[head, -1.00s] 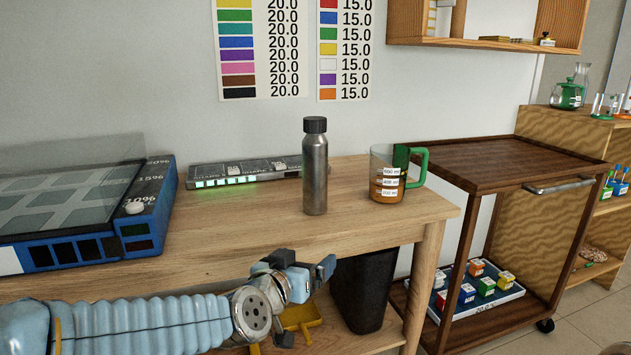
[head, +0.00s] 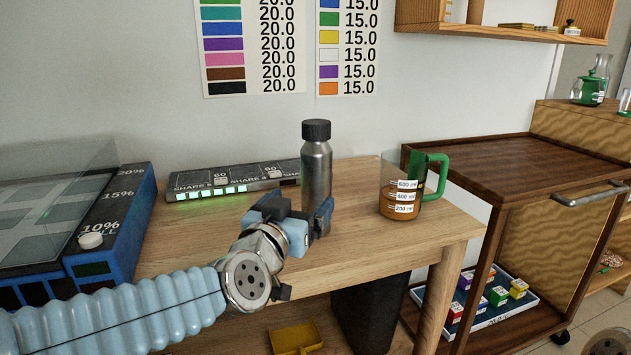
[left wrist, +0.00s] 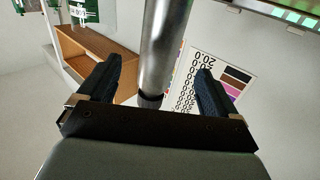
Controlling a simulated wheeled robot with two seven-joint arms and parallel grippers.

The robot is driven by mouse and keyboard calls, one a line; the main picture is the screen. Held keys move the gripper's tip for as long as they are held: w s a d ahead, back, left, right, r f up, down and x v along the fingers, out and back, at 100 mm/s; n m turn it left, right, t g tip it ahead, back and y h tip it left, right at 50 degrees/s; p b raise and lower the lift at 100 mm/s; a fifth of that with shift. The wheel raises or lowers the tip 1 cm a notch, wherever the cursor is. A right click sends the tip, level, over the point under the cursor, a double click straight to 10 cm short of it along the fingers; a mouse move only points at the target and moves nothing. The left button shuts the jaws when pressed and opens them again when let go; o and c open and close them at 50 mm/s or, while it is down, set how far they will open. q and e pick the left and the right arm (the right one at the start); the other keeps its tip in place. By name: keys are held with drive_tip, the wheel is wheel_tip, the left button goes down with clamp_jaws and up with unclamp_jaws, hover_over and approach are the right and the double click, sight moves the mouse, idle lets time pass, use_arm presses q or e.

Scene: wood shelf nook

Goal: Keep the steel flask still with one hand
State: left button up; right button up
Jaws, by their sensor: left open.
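The steel flask (head: 316,180), a grey metal bottle with a black cap, stands upright on the wooden bench (head: 380,248). My left gripper (head: 303,210) is just in front of its lower part and hides some of its base. The jaws are open. In the left wrist view the flask (left wrist: 163,45) shows between the two fingers of my left gripper (left wrist: 163,75), with a gap on each side, so they do not grip it. My right gripper is not in view.
A measuring jug (head: 400,193) with orange-brown liquid and a green handle stands right of the flask. A lit display strip (head: 235,182) lies behind and left. A blue device (head: 115,220) fills the bench's left side. A dark wooden cart (head: 520,165) stands to the right.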

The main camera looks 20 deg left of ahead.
sight(311, 190)
use_arm(q)
drive_tip(key=w, duration=0.5)
drive_tip(key=shift+w+d+p, duration=0.15)
drive_tip(key=shift+w+p, duration=0.15)
drive_tip(key=shift+p, duration=0.05)
drive_tip(key=w, duration=0.2)
drive_tip(key=w+p, duration=0.1)
drive_tip(key=w, duration=0.1)
drive_tip(key=shift+w+d+r, duration=0.2)
drive_tip(key=shift+w, duration=0.5)
drive_tip(key=c, duration=1.2)
